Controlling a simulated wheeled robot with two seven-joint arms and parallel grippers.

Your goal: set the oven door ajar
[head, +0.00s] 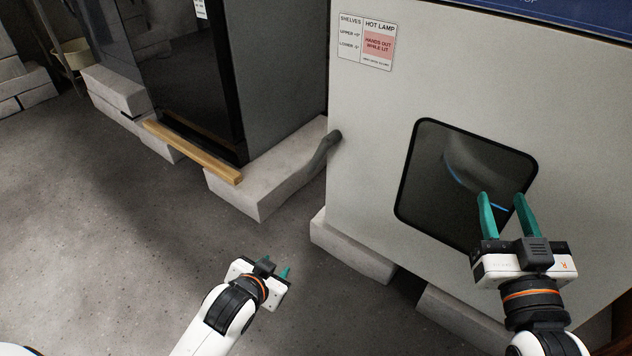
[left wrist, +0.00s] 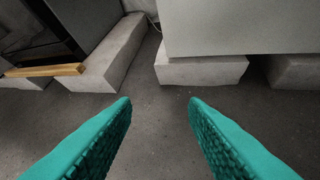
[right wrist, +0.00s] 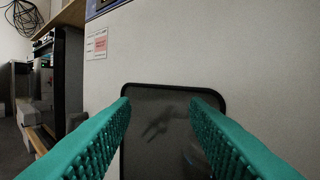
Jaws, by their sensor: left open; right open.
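The oven is the pale grey cabinet whose flat front (head: 370,120) fills the right of the head view; it also shows in the right wrist view (right wrist: 255,55). Its front has a dark, black-rimmed window (head: 455,170), seen in the right wrist view too (right wrist: 160,130). A dark grey rounded bar (head: 322,154) sticks out at the front's left edge; I cannot tell whether it is the handle. No clear door gap shows. My right gripper (head: 503,198) is open and empty in front of the window. My left gripper (head: 277,270) is open and empty, low over the floor.
A sign (head: 366,42) warns of a hot lamp. Concrete blocks (head: 350,250) support the oven. To the left stands a black cabinet (head: 190,70) with a wooden strip (head: 195,152) at its foot, on more blocks (head: 262,185). The floor (head: 110,240) at the left is clear.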

